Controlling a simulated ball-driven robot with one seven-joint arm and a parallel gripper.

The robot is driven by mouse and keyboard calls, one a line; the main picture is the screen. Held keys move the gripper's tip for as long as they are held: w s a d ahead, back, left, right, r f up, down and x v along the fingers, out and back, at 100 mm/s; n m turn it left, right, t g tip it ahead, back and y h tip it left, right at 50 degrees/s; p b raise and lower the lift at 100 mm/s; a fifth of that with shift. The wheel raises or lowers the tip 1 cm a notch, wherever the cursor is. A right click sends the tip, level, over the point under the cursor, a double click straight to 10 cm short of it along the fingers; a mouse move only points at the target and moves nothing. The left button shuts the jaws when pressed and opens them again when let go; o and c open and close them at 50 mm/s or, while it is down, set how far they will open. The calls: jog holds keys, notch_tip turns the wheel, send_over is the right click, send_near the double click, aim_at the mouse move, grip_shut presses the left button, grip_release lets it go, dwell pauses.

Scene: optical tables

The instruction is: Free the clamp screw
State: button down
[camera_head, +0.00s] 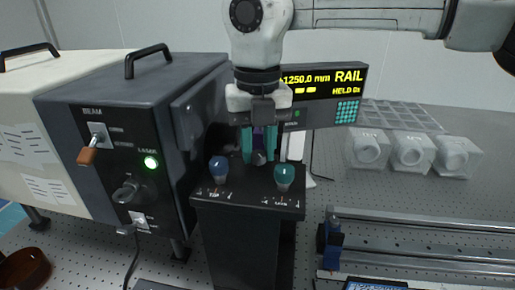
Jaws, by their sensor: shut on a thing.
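My gripper (258,150) reaches down behind the top of a black pedestal (235,240), with its two teal fingertips pointing down. It is shut on a dark purple part (258,138), mostly hidden between the fingers. I cannot tell for sure whether this part is the clamp screw. A small grey rounded piece (259,158) shows just below it. A blue knob (219,167) stands on the pedestal's left, and a teal knob (284,175) on its right. Both are apart from the fingers, with small white markings in front.
A dark laser box (150,95) with a lit green lamp (151,162) stands close on the left. A display (330,90) reading "1250.0 mm RAIL" and "HELD 0s" is behind. White blocks (412,150) and a metal rail (420,245) lie to the right on the perforated table.

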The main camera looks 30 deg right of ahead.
aim_at(258, 152)
jog(key=shift+m, duration=0.9)
jog(key=c, duration=0.8)
grip_release()
jog(key=shift+r, duration=0.1)
notch_tip(258, 152, up, 11)
jog(key=shift+f, duration=0.15)
